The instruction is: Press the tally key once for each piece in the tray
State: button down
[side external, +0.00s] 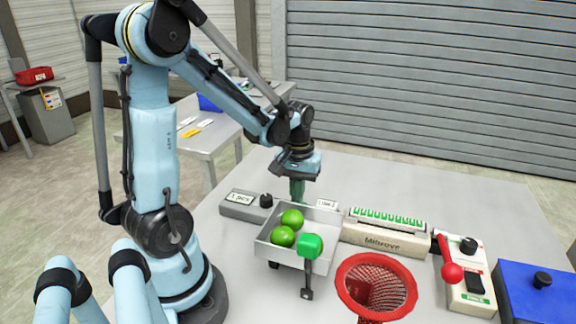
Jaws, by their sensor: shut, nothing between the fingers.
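The metal tray (268,250) stands in the middle of the table. Two round green pieces show clearly in it, a rear one (291,218) and a front one (281,237). A green knob (310,245) on a dark stalk stands before the tray's front right and hides part of its inside; I cannot tell whether another piece lies behind it. My gripper (298,198) points down behind the tray, its green fingers shut and empty. Their tips are close to the tray's back edge, and I cannot tell whether they touch anything. I cannot identify the tally key for certain.
A beige unit (385,238) with a green-marked top stands right. A red-rimmed net hoop (376,275) is in front. A red-ball lever box (466,285) and blue box (530,295) stand farther right.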

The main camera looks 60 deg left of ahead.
jog(key=shift+f, duration=0.95)
jog(key=shift+r, duration=0.1)
notch_tip(320, 180, up, 14)
jog(key=shift+r, duration=0.2)
dwell(0.3)
dwell(2.5)
jog(key=shift+s+a+f+m+t, duration=0.15)
jog(key=shift+f+t, duration=0.3)
jog(key=shift+t, duration=1.1)
jog(key=shift+s+d+f+m+t, duration=0.15)
jog(key=shift+f+t, duration=0.25)
jog(key=shift+t, duration=1.1)
jog(key=shift+s+a+f+t, duration=0.15)
jog(key=shift+f+t, duration=0.3)
jog(key=shift+t, duration=1.1)
